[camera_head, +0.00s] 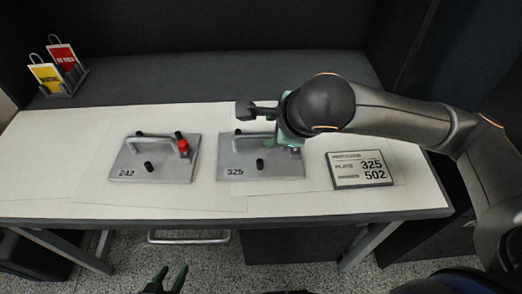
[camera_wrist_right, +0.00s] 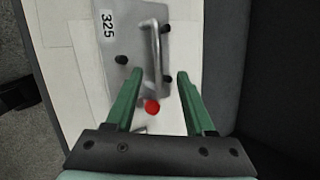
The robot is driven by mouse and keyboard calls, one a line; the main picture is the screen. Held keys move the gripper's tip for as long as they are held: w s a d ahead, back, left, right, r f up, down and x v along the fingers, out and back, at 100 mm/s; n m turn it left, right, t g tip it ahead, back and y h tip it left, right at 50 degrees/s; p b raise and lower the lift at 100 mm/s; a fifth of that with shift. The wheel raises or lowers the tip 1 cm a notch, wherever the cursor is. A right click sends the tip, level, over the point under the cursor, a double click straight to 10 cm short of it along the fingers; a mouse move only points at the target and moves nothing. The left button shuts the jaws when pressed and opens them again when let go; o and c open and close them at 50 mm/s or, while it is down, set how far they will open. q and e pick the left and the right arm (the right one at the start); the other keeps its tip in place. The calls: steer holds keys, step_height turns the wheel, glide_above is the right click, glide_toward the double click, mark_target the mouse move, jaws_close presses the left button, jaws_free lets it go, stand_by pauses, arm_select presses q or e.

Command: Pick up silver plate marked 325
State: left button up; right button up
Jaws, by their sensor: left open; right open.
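The silver plate marked 325 (camera_head: 229,160) lies on the table, right of the plate marked 242 (camera_head: 160,174). It has a bar handle (camera_wrist_right: 152,55), dark pegs and a red knob (camera_wrist_right: 152,106). In the head view my right gripper (camera_head: 250,112) and arm hide its back right part. In the right wrist view plate 325 (camera_wrist_right: 130,32) lies beyond my open right gripper (camera_wrist_right: 160,73), with the handle's near part between the fingers in the picture. Whether they touch it I cannot tell. My left gripper (camera_head: 168,279) is open and empty, low in front of the table.
A sign (camera_head: 362,170) reading plate 325 and 502 lies right of the plate. Plate 242 carries a red knob (camera_head: 183,145). A rack with yellow and red cards (camera_head: 62,55) stands at the back left. The table's (camera_head: 60,170) left side is clear.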

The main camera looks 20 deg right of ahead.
mark_target(260, 135)
steer(key=x, duration=0.8)
steer(key=shift+s+a+f, duration=0.1)
steer(key=shift+a+f, duration=0.05)
steer(key=shift+a, duration=0.1)
jaws_close()
stand_by(1.0)
